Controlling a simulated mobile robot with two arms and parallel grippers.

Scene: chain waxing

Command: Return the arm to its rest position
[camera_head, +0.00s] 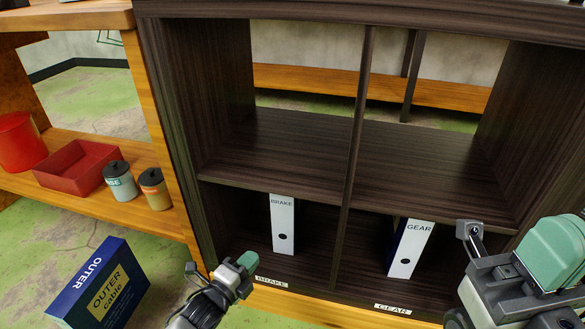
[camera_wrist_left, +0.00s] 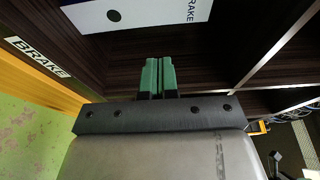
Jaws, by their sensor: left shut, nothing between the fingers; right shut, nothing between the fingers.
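My left gripper (camera_head: 246,262) is in front of the lower left compartment of the dark shelf (camera_head: 349,160), close to the BRAKE label on its bottom edge. In the left wrist view its green fingers (camera_wrist_left: 158,74) are together with nothing between them. The white BRAKE binder (camera_head: 283,222) stands upright in that compartment, beyond the fingers and apart from them; it also shows in the left wrist view (camera_wrist_left: 140,14). My right gripper (camera_head: 550,250) is at the right edge of the head view, shut, with its green part showing.
A white GEAR binder (camera_head: 410,247) leans in the lower right compartment. A blue and yellow OUTER cable box (camera_head: 98,284) stands on the floor at left. A wooden shelf at left holds a red tray (camera_head: 77,165), a red container (camera_head: 19,142) and two small cans (camera_head: 120,180). The upper compartments are empty.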

